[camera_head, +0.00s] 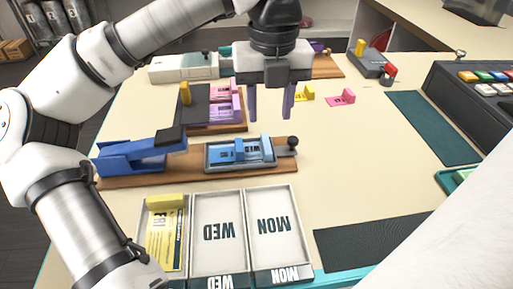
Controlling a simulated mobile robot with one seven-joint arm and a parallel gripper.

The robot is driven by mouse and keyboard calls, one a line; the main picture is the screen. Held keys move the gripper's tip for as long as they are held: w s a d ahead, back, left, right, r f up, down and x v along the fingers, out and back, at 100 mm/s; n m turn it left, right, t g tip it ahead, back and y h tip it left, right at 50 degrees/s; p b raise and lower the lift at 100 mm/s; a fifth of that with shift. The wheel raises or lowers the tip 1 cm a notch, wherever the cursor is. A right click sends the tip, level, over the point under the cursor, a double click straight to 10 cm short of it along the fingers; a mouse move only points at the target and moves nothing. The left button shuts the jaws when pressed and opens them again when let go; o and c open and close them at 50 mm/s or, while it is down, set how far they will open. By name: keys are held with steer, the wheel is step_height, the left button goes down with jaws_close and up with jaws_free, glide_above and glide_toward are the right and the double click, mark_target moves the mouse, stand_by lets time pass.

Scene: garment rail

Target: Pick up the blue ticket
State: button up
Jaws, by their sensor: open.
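The blue ticket (255,151) appears to lie in a grey-blue framed tray on a wooden board, marked with dark letters. A small blue block-like piece (239,150) stands over its left part and hides some of it. My gripper (270,117) hangs above and behind the tray with its two purple-grey fingers apart and nothing between them. The fingertips are clear of the ticket.
A blue stapler-like device (130,153) sits left on the same board. Trays marked WED (220,262) and MON (273,255) stand in front, beside one with a yellow ticket (165,240). A pink ticket (340,98) lies behind. A dark mat (370,242) lies front right.

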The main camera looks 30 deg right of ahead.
mark_target(268, 147)
steer(key=shift+w+f+p, duration=0.1)
steer(key=shift+f+p, duration=0.5)
steer(key=shift+f, duration=3.7)
jaws_close()
